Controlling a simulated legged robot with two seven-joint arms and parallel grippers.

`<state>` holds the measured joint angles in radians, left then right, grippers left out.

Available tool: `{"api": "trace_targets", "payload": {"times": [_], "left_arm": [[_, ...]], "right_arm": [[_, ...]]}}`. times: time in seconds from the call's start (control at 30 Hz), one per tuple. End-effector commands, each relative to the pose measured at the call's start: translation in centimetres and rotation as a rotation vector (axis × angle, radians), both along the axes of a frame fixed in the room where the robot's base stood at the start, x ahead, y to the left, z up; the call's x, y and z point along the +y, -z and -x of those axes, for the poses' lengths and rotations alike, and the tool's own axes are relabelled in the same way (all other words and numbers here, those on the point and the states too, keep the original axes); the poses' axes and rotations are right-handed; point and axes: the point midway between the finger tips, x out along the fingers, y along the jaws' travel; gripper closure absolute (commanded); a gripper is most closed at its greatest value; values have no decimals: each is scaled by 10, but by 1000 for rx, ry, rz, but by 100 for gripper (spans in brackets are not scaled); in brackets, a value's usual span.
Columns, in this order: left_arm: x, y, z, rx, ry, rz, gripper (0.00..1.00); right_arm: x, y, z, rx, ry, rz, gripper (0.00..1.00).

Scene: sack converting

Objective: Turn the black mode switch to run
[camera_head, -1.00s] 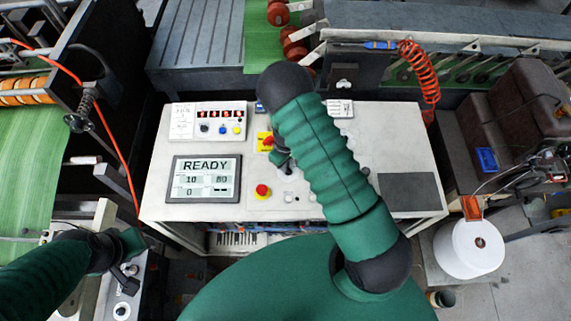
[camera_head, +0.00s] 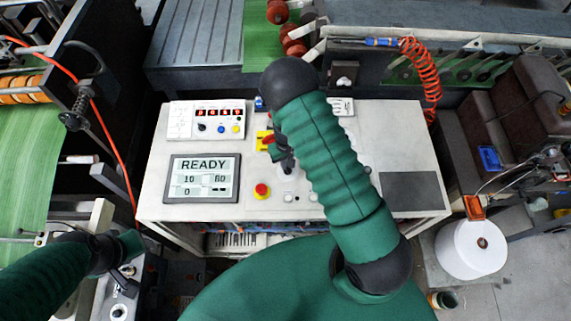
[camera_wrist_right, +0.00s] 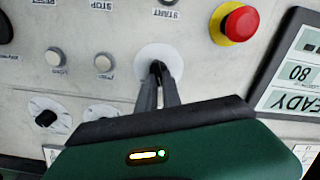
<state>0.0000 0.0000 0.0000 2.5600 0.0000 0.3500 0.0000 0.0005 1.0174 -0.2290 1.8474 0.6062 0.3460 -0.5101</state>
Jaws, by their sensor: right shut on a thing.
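The black mode switch (camera_wrist_right: 157,68) is mostly hidden between the fingertips of my right gripper, in front of a round white plate (camera_wrist_right: 150,54) on the panel in the right wrist view. My right gripper (camera_wrist_right: 160,75) is shut on the switch. Which position the switch points to cannot be read. In the head view my right gripper (camera_head: 286,166) is at the middle of the pale control desk (camera_head: 330,208), partly covered by my forearm. My left gripper (camera_head: 126,281) is at the lower left, away from the desk; its jaws are too small and dark to judge.
A red emergency button (camera_head: 261,190) on a yellow base sits close to my right gripper. Left of it a display (camera_head: 202,178) reads READY. A red rotary handle on a yellow plate (camera_head: 263,141) is just behind. Push buttons (camera_wrist_right: 104,62) lie beside the switch.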

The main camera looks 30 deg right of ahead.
Motion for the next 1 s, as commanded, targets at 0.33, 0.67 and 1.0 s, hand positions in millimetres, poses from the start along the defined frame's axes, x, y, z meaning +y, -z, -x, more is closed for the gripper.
{"api": "trace_targets", "payload": {"times": [0.33,0.67,1.0], "left_arm": [[0,11,0,0,0,0,52],[0,16,0,0,0,0,52],[0,17,0,0,0,0,52]], "right_arm": [[-4,0,0,-4,326,2,100],[-6,-1,1,-4,640,1,100],[-8,-1,3,-5,935,2,100]]}}
